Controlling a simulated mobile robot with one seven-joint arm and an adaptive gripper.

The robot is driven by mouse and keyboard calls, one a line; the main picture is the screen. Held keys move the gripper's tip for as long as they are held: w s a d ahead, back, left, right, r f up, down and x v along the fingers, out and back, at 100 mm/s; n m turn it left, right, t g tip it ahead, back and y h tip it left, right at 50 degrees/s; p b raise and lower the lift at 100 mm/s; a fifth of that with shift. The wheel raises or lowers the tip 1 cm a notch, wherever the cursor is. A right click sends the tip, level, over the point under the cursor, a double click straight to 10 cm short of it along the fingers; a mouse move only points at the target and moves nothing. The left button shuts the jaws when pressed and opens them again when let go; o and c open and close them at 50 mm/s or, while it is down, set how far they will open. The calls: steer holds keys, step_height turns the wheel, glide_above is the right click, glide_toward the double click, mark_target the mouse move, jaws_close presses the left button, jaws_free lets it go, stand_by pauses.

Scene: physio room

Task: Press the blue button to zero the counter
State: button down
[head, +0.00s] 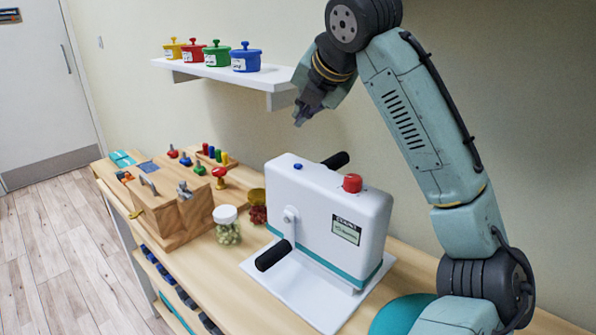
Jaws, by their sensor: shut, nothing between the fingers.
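The blue button (298,166) is a small round knob on the top face of a white counter machine (318,222), near its left end. A larger red knob (352,183) stands on the same top face, further right. A label with a small display (346,229) is on the machine's right front. Black handles stick out at the front (273,255) and at the back (335,160). My gripper (299,121) is shut and empty, pointing down above the blue button with a clear gap. It touches nothing.
A wall shelf (222,73) with several coloured lidded pots is left of my gripper. A wooden latch box (170,206), pegs and a white-lidded jar (227,225) stand left of the machine. A teal round thing (398,315) is at the front right.

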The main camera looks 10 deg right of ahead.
steer(key=b, duration=0.4)
glide_above(302, 164)
step_height(302, 164, down, 5)
steer(key=shift+r, duration=0.15)
steer(key=shift+f, duration=1)
steer(key=shift+f+b, duration=0.1)
steer(key=shift+b, duration=0.2)
steer(key=shift+f, duration=0.35)
steer(key=shift+f, duration=0.5)
stand_by(0.4)
stand_by(0.3)
steer(key=shift+r+p, duration=0.7)
steer(key=shift+r, duration=0.2)
steer(key=shift+r, duration=0.1)
